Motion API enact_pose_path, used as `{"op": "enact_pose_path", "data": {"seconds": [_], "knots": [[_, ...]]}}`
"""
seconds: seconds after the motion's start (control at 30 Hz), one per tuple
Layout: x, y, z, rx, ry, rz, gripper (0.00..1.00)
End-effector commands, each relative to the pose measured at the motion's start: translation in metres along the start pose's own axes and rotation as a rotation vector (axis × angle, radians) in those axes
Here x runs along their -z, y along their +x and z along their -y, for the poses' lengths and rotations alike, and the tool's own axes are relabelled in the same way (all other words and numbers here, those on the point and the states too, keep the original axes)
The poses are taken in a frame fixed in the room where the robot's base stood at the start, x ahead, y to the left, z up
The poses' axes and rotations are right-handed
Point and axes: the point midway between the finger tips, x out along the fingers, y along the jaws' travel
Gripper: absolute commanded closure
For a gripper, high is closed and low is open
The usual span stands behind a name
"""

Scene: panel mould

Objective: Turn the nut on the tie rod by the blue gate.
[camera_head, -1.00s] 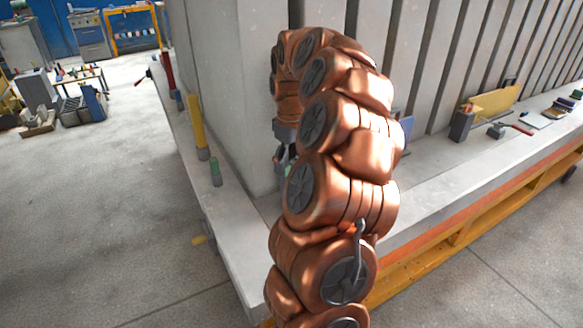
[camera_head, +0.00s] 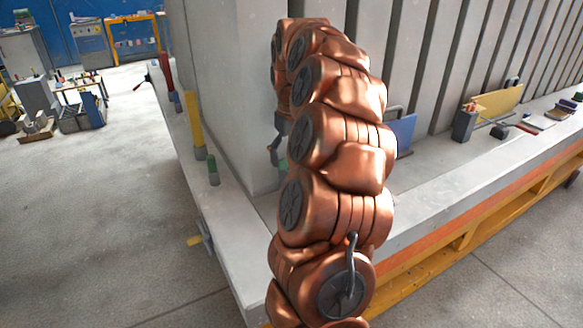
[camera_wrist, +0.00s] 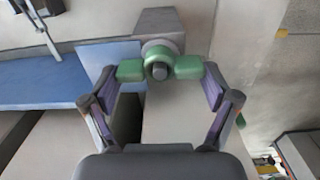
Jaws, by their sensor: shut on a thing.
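A blue panel (camera_wrist: 112,54), which looks like the blue gate, is just left of the nut. In the head view a blue plate (camera_head: 403,132) shows beside my copper arm, partly covered by it. My gripper is mostly hidden there behind the arm and by the concrete corner; only a dark part of it shows. The tie rod itself is not clearly visible.
A tall ribbed grey panel (camera_head: 228,90) stands on the pale mould bed. A yellow post (camera_head: 194,122) and a short green-topped peg (camera_head: 213,169) stand along its left edge. A yellow plate (camera_head: 497,103) is at the right.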

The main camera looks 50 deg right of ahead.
Motion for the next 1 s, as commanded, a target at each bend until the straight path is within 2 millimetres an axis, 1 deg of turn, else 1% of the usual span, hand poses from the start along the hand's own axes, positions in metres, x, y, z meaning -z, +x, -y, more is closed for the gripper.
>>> {"op": "enact_pose_path", "data": {"seconds": [0.03,0.1,0.47,0.5,0.53,0.57,0.77,0.8,0.83,1.0], "knots": [[-0.0021,0.0044,-0.0043,-0.006,0.032,0.007,0.53],[-0.0019,0.0027,-0.0045,-0.007,0.057,0.005,0.66],[-0.0008,0.0015,-0.0049,-0.007,0.080,0.001,0.67],[-0.0004,0.0025,-0.0053,-0.008,0.100,-0.001,0.74],[-0.0001,0.0032,-0.0055,-0.008,0.120,-0.002,0.74],[0.0001,0.0038,-0.0058,-0.008,0.145,-0.004,0.79],[-0.0007,0.0037,-0.0066,-0.007,0.316,-0.003,0.80],[-0.0006,0.0028,-0.0066,-0.007,0.338,-0.003,0.91],[-0.0005,0.0022,-0.0061,-0.006,0.349,-0.003,1.00],[0.0001,0.0011,-0.0011,-0.001,0.361,0.003,1.00]]}}
